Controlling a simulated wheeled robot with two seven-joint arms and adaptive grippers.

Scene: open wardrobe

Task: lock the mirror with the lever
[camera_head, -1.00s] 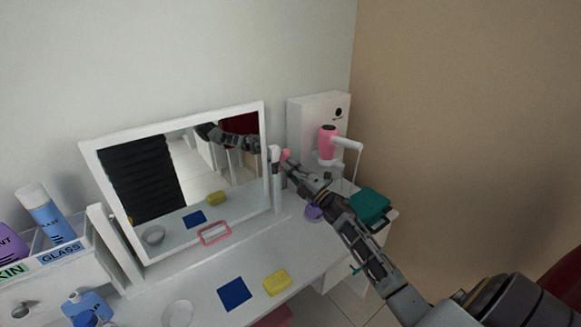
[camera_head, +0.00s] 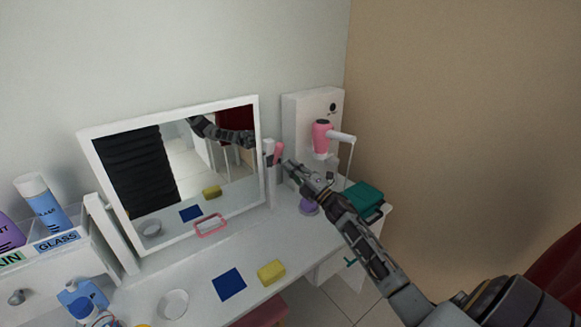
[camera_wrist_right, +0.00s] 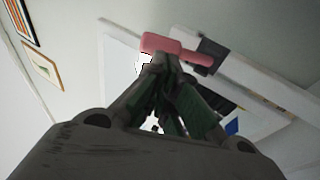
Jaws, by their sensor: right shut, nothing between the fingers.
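The framed mirror (camera_head: 178,175) stands tilted on the white vanity between two white posts. The pink lever (camera_head: 278,152) is at the top of the right post (camera_head: 270,180); in the head view it stands close to upright. My right gripper (camera_head: 287,164) is shut and empty, just right of and slightly below the lever. In the right wrist view the pink lever (camera_wrist_right: 175,48) lies across the picture just beyond the closed fingertips (camera_wrist_right: 163,60); I cannot tell whether they touch. My left gripper is not in view.
A teal box (camera_head: 363,198) sits right of my forearm. A blue cloth (camera_head: 229,284), yellow sponge (camera_head: 271,272) and white dish (camera_head: 174,304) lie on the tabletop. Bottles fill the left organizer.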

